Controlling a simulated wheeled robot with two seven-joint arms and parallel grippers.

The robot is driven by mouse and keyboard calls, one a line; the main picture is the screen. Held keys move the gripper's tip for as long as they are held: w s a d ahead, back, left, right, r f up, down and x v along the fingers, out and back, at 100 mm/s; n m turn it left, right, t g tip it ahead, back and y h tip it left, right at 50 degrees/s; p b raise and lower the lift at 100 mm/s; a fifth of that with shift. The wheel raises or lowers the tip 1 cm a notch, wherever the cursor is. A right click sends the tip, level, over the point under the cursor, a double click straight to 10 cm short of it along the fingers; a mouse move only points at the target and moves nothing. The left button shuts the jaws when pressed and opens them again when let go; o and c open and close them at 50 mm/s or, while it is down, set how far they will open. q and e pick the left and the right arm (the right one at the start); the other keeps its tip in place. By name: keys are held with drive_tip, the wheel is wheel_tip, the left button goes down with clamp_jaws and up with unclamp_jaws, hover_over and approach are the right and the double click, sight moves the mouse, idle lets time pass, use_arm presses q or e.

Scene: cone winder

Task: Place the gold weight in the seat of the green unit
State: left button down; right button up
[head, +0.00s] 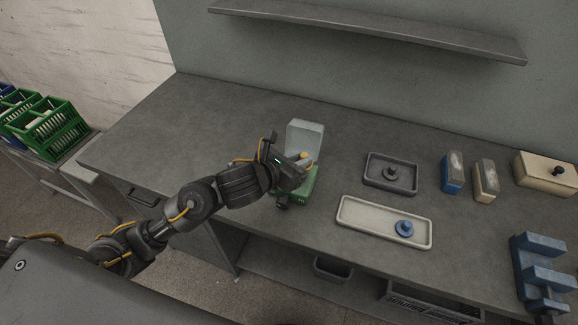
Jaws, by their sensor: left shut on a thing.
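The green unit (308,188) stands on the grey bench near the middle of the head view, with a pale grey upright panel (305,133) at its back. My left gripper (298,166) is over the unit and shut on the gold weight (304,156), of which only a small gold part shows. The gripper hides the seat and most of the weight, so I cannot tell whether the weight touches the seat. My right gripper is not in view.
A dark tray (371,182) holds a dark weight (391,173). A cream tray (365,221) holds a blue weight (405,228). Blue and cream blocks, a cream box (541,174) and a blue fixture (538,265) stand at right. A shelf (380,31) overhangs the back. The bench's left is clear.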

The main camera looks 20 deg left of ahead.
use_arm(q)
drive_tip(key=f, duration=0.1)
drive_tip(key=w+a+f, duration=0.1)
drive_tip(key=a+f, duration=0.1)
drive_tip(key=shift+w+a+p, duration=0.1)
drive_tip(key=shift+w+p, duration=0.15)
drive_tip(key=shift+p, duration=0.05)
drive_tip(key=f, duration=0.1)
drive_tip(key=f+p, duration=0.1)
drive_tip(key=f, duration=0.1)
drive_tip(key=shift+w+a+f, duration=0.15)
drive_tip(key=shift+a+f, duration=0.2)
drive_tip(key=shift+f, duration=0.15)
drive_tip(key=shift+f, duration=0.1)
drive_tip(key=shift+f, duration=0.15)
drive_tip(key=c, duration=1.6)
unclamp_jaws()
